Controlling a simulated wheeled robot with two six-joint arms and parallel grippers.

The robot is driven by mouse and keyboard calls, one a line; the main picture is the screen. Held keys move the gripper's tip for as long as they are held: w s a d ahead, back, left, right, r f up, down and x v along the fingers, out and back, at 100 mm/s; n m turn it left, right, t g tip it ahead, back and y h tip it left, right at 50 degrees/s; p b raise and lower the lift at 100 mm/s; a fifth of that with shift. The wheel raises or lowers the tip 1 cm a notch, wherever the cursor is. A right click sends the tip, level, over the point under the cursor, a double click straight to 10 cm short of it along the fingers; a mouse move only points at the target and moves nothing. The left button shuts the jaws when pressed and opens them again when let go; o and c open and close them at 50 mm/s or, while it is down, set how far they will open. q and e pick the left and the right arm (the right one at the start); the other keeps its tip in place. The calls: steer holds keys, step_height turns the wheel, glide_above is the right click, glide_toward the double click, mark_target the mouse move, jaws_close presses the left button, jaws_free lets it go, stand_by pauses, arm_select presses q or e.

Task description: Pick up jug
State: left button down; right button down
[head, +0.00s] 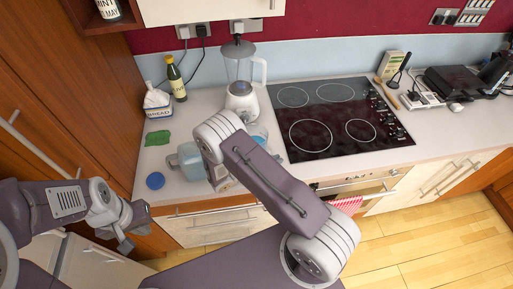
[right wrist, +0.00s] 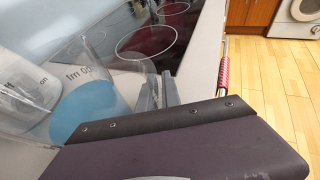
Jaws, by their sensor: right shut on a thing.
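The jug (head: 190,157) is clear and bluish, with a handle on its left side, near the counter's front edge in the head view. My right gripper (head: 222,184) is at its right side, shut on it; the wrist partly hides the grip. In the right wrist view, clear walls and a blue part with printed marks, seemingly the jug (right wrist: 85,108), fill the left side. I cannot tell whether its base touches the counter. My left gripper (head: 134,229) is open and empty, low in front of the counter.
A blender (head: 242,100) stands behind my right wrist, and a black hob (head: 335,118) is to the right. Another bluish item (head: 260,134) sits beside the wrist.

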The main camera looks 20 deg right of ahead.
steer(key=shift+w+r, duration=0.1)
steer(key=shift+r, duration=0.05)
stand_by(0.8)
steer(key=shift+r, duration=0.3)
steer(key=r, duration=0.2)
steer(key=s+r+b, duration=0.1)
steer(key=shift+d+r, duration=0.1)
steer(key=shift+r, duration=0.25)
steer(key=s+d+r+b, duration=0.1)
steer(key=s+d+r, duration=0.1)
steer(key=s+r, duration=0.4)
steer(key=s, duration=0.4)
steer(key=shift+s+r, duration=0.25)
steer(key=shift+s, duration=0.05)
steer(key=shift+d, duration=0.1)
